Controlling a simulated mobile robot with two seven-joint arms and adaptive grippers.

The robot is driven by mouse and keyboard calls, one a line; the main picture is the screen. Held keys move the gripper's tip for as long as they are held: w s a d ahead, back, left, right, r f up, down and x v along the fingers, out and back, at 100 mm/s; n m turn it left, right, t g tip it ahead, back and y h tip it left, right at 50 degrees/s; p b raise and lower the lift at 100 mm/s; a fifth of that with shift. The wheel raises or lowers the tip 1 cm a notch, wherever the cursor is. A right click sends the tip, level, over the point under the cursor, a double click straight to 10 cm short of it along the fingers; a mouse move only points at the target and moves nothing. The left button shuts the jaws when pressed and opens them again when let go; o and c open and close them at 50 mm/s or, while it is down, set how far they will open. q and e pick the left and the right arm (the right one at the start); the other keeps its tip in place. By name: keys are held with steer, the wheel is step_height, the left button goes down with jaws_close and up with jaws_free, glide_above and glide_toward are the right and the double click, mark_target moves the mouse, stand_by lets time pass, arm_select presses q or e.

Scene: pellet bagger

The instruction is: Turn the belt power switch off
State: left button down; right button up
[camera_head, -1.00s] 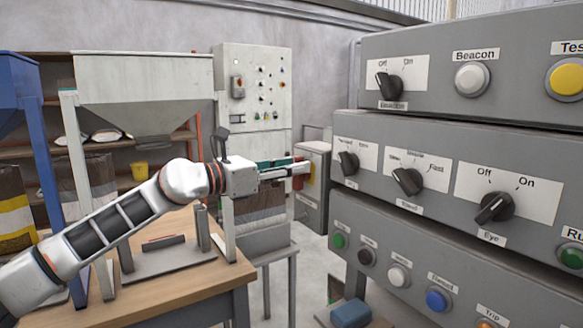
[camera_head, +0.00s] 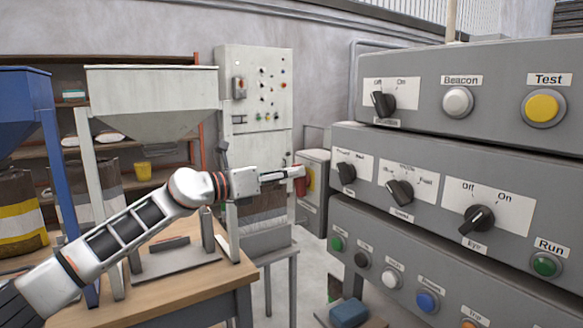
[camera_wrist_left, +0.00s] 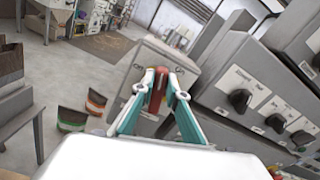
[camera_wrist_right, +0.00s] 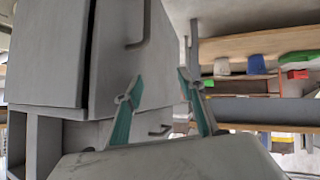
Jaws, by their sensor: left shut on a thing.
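The switch is a red handle (camera_wrist_left: 157,92) on the front of a grey box (camera_wrist_left: 178,57) in the left wrist view. It also shows in the head view as a red handle (camera_head: 299,184) before a yellow plate (camera_head: 311,178) on the box (camera_head: 315,207). My left gripper (camera_wrist_left: 162,76) is shut on the red handle, one finger on each side. Small dark lettering flanks the handle, too small to read surely. In the head view my left gripper (camera_head: 287,174) reaches the box from the left. My right gripper (camera_wrist_right: 160,82) is open and empty near grey cabinet doors.
A stack of grey control panels (camera_head: 440,150) with knobs and buttons fills the right side. A wooden table (camera_head: 185,285) stands below my left arm. A hopper (camera_head: 152,100) and a pale control cabinet (camera_head: 256,90) stand behind. Floor shows between table and panels.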

arm_select(q)
steer(key=shift+w+a+f+n+p, duration=0.1)
steer(key=shift+w+f+n+p, duration=0.2)
steer(key=shift+n+p, duration=1.8)
steer(key=shift+w+a+f+n+p, duration=0.1)
steer(key=shift+f+n+p, duration=0.35)
steer(key=shift+n+p, duration=1.55)
steer(key=shift+w+a+f+n+p, duration=0.25)
steer(key=shift+n+p, duration=0.7)
steer(key=shift+n, duration=2.25)
arm_select(e)
step_height(320, 180, up, 7)
steer(key=a, duration=0.1)
steer(key=shift+s+m, duration=0.3)
arm_select(q)
steer(key=shift+s+d+f, duration=0.1)
steer(key=shift+s+d, duration=0.05)
steer(key=shift+d, duration=0.05)
steer(key=c, duration=2)
jaws_free()
arm_select(e)
steer(key=shift+s+f, duration=0.15)
